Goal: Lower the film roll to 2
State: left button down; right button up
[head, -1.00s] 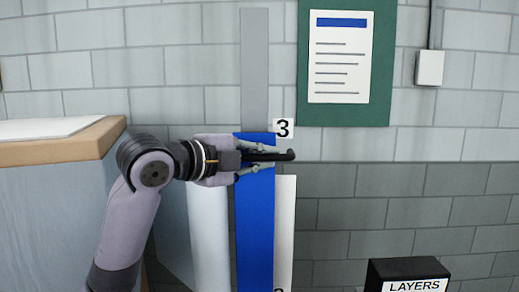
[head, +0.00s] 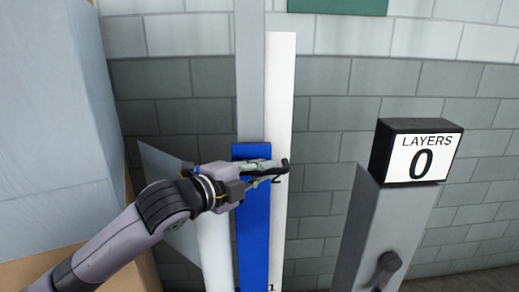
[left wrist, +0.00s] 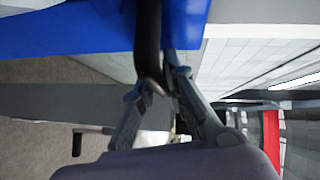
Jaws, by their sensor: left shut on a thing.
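My left gripper (head: 262,172) is shut on a black handle (head: 285,164) at the front of a tall blue carriage (head: 254,220). The handle also shows between the fingers in the left wrist view (left wrist: 149,45). The carriage sits on a grey upright post (head: 250,70). The film roll (head: 214,250), a pale upright cylinder, stands just left of the carriage, partly behind my arm. A white scale strip (head: 280,90) runs along the right side. The handle is level with the "2" mark (head: 280,179), which the gripper partly covers. My right gripper is not in view.
A grey stand (head: 385,230) with a black "LAYERS 0" display (head: 418,155) and a dark knob (head: 388,265) is at the right. A large pale blue-grey block (head: 50,110) is at the left. Wall space between the strip and the stand is clear.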

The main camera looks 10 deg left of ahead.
pick_arm(q)
notch_tip(320, 180, down, 7)
jog(key=shift+r+b, duration=0.15)
jog(key=shift+b, duration=0.9)
jog(key=c, duration=1.6)
grip_release()
jog(key=shift+c, duration=0.2)
jog(key=shift+o, duration=0.2)
jog(key=v, duration=1.2)
